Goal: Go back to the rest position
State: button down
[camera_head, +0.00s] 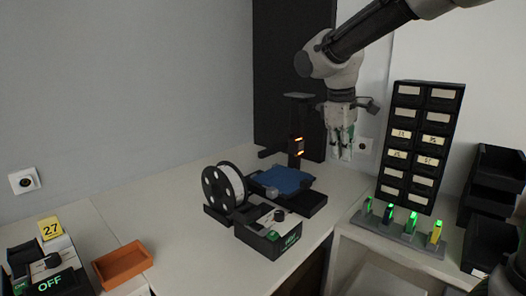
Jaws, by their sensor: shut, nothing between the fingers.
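My gripper (342,152) hangs from my arm in the upper right of the head view, pointing down. Its fingers are together with nothing between them. It is in the air in front of the back corner, apart from the drawer cabinet (420,146) on its right. The fingertips are above the table level, to the right of the black stand with orange lights (298,147).
A white table holds a spool (224,187), a blue pad (284,180) and a black box with green lettering (272,235). An orange tray (122,264) and an OFF box (50,287) are at left. A rack with green lights (401,227) and black bins (495,178) are at right.

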jog(key=s+d+m+t, duration=0.1)
jog(key=s+d+m, duration=0.4)
jog(key=s+d, duration=0.3)
jog(key=s+d+f+m+t+y, duration=0.1)
jog(key=s+d+m, duration=0.4)
jog(key=s, duration=1)
jog(key=d+t, duration=0.1)
jog(key=d, duration=0.2)
jog(key=shift+f+y, duration=0.3)
